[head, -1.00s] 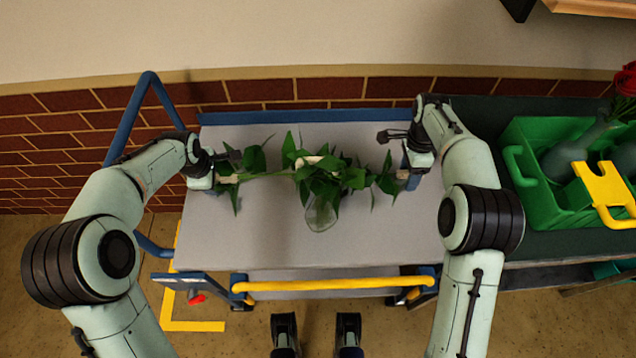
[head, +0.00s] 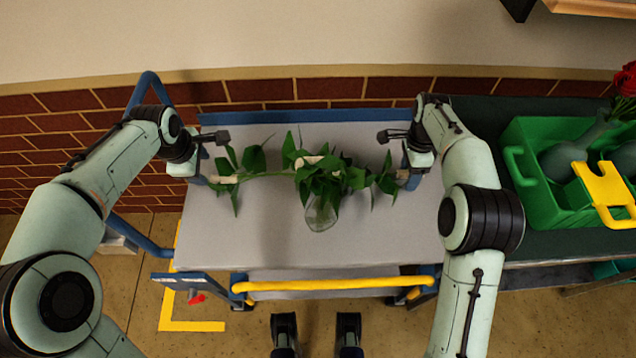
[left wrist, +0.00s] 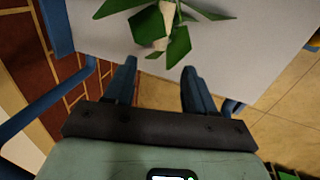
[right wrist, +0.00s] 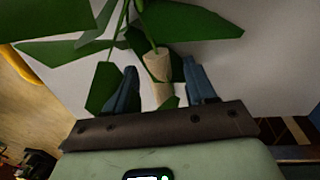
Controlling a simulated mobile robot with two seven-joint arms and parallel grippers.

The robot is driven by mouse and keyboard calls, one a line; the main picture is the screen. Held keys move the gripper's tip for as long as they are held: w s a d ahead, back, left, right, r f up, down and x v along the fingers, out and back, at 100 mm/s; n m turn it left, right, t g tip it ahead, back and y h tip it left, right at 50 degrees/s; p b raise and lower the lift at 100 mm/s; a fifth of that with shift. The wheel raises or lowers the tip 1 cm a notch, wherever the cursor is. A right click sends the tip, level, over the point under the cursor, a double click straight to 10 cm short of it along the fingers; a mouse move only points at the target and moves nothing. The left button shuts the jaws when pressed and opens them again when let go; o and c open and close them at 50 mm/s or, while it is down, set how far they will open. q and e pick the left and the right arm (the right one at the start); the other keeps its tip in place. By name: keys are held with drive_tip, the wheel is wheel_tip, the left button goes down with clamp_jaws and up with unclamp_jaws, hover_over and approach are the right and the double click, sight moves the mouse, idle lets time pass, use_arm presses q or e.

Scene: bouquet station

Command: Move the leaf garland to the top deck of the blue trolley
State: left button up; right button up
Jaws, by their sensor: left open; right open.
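The leaf garland (head: 330,180), green leaves with pale stem ends, lies across the grey top deck (head: 260,240) of the blue trolley. My left gripper (head: 208,178) is open at the garland's left end. In the left wrist view a pale garland end (left wrist: 165,22) is just beyond the open fingertips (left wrist: 160,78). My right gripper (head: 402,178) is open at the right end. In the right wrist view a pale end (right wrist: 157,66) shows between the open fingers (right wrist: 162,80), with a leaf partly over one finger.
A clear, rounded glass-like object (head: 320,214) is at the garland's near side. A green crate (head: 535,190) with vases and a yellow handle stands on the dark table at right. A brick wall (head: 270,92) is behind.

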drive_tip(key=shift+r, duration=0.2)
use_arm(q)
drive_tip(key=shift+v, duration=1.1)
use_arm(e)
wheel_tip(320, 180, up, 12)
drive_tip(key=w, duration=0.1)
drive_tip(key=shift+w+f, duration=0.25)
use_arm(q)
drive_tip(key=shift+f, duration=0.1)
use_arm(e)
drive_tip(key=shift+s, duration=0.1)
